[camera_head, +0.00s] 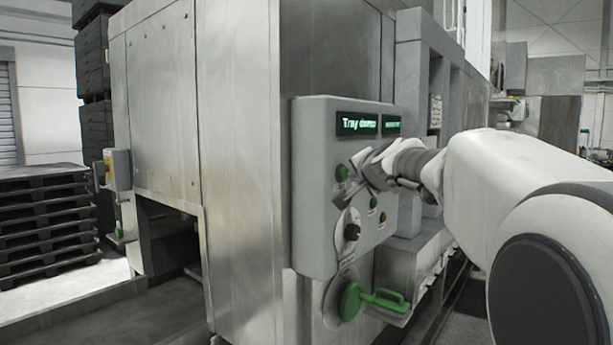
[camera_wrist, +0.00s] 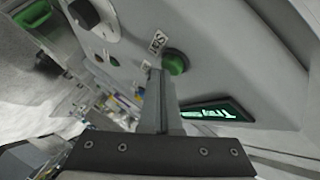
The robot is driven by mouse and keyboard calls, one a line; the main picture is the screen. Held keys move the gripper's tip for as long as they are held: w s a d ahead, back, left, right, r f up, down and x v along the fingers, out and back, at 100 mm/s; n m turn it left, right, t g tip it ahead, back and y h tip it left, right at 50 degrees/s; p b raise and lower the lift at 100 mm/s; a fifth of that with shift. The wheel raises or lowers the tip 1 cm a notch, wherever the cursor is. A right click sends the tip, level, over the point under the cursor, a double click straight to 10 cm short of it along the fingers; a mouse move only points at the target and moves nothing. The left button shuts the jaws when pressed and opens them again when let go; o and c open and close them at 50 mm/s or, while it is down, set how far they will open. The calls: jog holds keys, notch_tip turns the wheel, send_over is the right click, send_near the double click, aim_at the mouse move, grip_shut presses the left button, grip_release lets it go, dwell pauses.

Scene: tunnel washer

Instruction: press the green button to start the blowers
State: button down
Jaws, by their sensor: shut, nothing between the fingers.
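A grey control box (camera_head: 316,225) is fixed to the steel washer. A round green button (camera_head: 342,173) sits at its upper left, below a lit display (camera_head: 357,124) reading "Tray" and a partly legible word. In the wrist view the green button (camera_wrist: 175,62) is beside a small label and close to my fingertips. My gripper (camera_head: 352,178) is shut and empty, in front of the panel near the button. It also shows in the wrist view (camera_wrist: 160,75). I cannot tell whether the fingertips touch the panel.
Below the button are a black knob (camera_head: 352,232), a smaller green button (camera_head: 373,202) and a red one (camera_head: 383,217). A yellow-and-grey box (camera_head: 117,169) and stacked black pallets (camera_head: 40,225) stand at left.

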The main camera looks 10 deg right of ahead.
jog(key=shift+s+d+b, duration=0.35)
jog(key=shift+s+b, duration=0.15)
jog(key=shift+s, duration=0.05)
jog(key=s+d+b, duration=0.1)
jog(key=s+b, duration=0.1)
jog(key=s+d+b, duration=0.2)
jog(key=shift+d, duration=0.1)
dwell(0.7)
